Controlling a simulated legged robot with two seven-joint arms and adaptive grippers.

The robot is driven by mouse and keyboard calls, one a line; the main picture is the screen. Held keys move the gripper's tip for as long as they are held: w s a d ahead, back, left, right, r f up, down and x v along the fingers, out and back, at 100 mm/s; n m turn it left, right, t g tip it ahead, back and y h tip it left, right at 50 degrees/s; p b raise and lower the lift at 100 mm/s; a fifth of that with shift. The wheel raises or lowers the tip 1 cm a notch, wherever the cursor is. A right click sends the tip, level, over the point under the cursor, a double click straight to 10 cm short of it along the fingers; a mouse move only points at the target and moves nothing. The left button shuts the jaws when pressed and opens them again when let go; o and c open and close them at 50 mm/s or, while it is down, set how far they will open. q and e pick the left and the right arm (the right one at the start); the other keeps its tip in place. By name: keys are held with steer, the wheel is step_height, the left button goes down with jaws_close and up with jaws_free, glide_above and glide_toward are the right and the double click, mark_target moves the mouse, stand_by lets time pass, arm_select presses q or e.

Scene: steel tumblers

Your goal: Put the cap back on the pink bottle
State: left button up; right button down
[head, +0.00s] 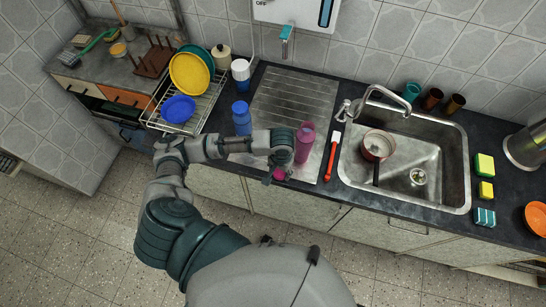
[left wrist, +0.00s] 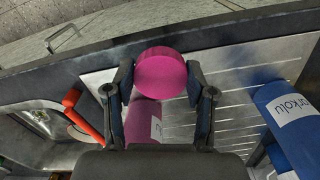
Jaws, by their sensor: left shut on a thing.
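My left gripper (head: 279,170) is shut on the pink cap (left wrist: 160,74), which sits between its two fingertips in the left wrist view. In the head view the cap (head: 280,175) shows just below the fingers, near the counter's front edge. The pink bottle (head: 305,145) stands upright on the steel drainboard, just right of the gripper. In the left wrist view the bottle (left wrist: 143,122) shows beyond the cap, between the fingers, partly hidden by the gripper body. The cap is apart from the bottle's top. My right gripper is not in view.
A blue bottle (head: 241,118) stands left of the gripper. A red-handled brush (head: 332,158) lies right of the pink bottle, beside the sink (head: 440,150) holding a pan (head: 377,146). A dish rack (head: 205,112) is at left. The drainboard (head: 290,95) behind is clear.

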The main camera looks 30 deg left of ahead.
arm_select(q)
steer(key=s+d, duration=0.4)
steer(key=d, duration=0.3)
steer(key=shift+s+r, duration=0.3)
steer(key=shift+r, duration=0.1)
steer(key=shift+a, duration=0.25)
